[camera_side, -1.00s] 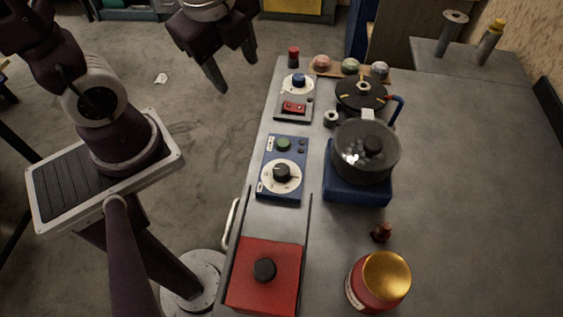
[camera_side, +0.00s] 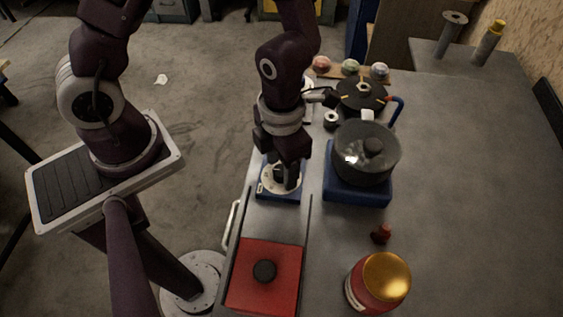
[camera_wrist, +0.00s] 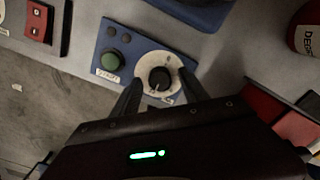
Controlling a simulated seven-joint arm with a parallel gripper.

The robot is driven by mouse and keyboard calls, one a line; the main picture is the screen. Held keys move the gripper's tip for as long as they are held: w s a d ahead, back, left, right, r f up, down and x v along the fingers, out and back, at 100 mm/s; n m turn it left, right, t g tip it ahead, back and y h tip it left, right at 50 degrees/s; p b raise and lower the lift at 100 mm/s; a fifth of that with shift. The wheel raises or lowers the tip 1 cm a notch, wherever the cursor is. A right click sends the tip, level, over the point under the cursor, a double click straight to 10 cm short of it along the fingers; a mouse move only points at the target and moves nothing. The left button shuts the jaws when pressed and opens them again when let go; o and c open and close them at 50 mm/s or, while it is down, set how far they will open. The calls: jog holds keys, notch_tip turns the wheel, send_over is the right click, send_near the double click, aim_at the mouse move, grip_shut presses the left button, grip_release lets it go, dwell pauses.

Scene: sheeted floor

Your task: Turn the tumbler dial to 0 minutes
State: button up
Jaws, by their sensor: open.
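The tumbler dial (camera_wrist: 160,78) is a black knob on a white round scale, set in a blue panel (camera_wrist: 129,34) on the grey bench. A green button (camera_wrist: 111,60) sits beside it in the wrist view. My gripper (camera_side: 282,178) points down over the dial in the side view and hides the upper part of the panel. In the wrist view my gripper (camera_wrist: 160,92) is open, with one finger at each side of the knob. I cannot tell whether the fingers touch it. The exact minute the dial marks is too small to read.
A pot with a clear lid (camera_side: 365,152) stands on a blue base right of the panel. A red plate with a black knob (camera_side: 264,271) lies in front. A red jar with a gold lid (camera_side: 381,279) stands at front right. The bench's right side is clear.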

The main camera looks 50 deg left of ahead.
grip_shut()
